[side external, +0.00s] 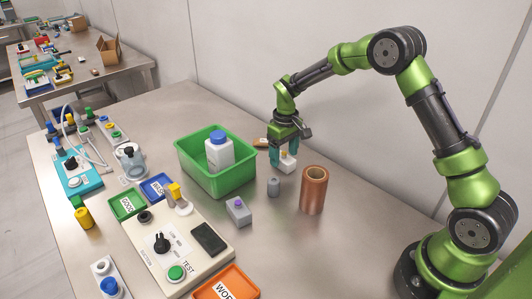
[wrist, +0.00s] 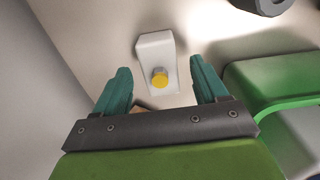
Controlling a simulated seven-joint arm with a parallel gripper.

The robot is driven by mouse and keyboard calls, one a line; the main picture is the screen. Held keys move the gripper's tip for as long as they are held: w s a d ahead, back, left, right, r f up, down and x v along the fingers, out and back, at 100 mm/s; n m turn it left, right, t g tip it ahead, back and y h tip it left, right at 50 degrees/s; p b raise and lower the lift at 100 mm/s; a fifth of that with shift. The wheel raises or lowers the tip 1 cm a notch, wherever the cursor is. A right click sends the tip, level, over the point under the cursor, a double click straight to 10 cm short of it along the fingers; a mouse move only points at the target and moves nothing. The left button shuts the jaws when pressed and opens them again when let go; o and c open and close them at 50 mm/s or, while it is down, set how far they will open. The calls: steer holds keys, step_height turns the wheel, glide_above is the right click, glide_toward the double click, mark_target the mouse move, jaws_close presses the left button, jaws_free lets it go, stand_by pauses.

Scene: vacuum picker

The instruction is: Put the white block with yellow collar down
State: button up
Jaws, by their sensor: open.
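The white block with yellow collar (side external: 288,163) appears to rest on the metal table, just right of the green bin. In the wrist view the white block (wrist: 156,48) lies ahead of the fingers, its yellow part (wrist: 159,78) pointing toward me. My gripper (side external: 283,150) is over the block in the side view, with its teal fingers partly hiding it. In the wrist view my gripper (wrist: 160,68) is open, with a finger on each side of the yellow part and visible gaps on both sides.
The green bin (side external: 222,180) holds a white bottle (side external: 219,156) with a blue cap. A copper-coloured tube (side external: 313,190) and a small grey cylinder (side external: 273,187) stand in front of the block. A grey block (side external: 238,211) stands nearer the test panel (side external: 178,257). The table's right side is clear.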

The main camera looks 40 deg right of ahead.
mark_target(284, 154)
steer(key=s+a+r+t, duration=0.1)
steer(key=s+r, duration=0.2)
steer(key=r, duration=0.6)
steer(key=s+a+r+t, duration=0.1)
steer(key=s+a+r, duration=0.15)
steer(key=r, duration=0.75)
steer(key=s+a+r+m+t+y, duration=0.1)
steer(key=s+a+m+t, duration=0.1)
steer(key=s, duration=0.8)
steer(key=s+a+r+m+t+y, duration=0.1)
steer(key=s+a+m+t, duration=0.1)
steer(key=s, duration=0.8)
steer(key=shift+a+r+t, duration=0.15)
steer(key=shift+r+t, duration=0.25)
steer(key=shift+t, duration=0.2)
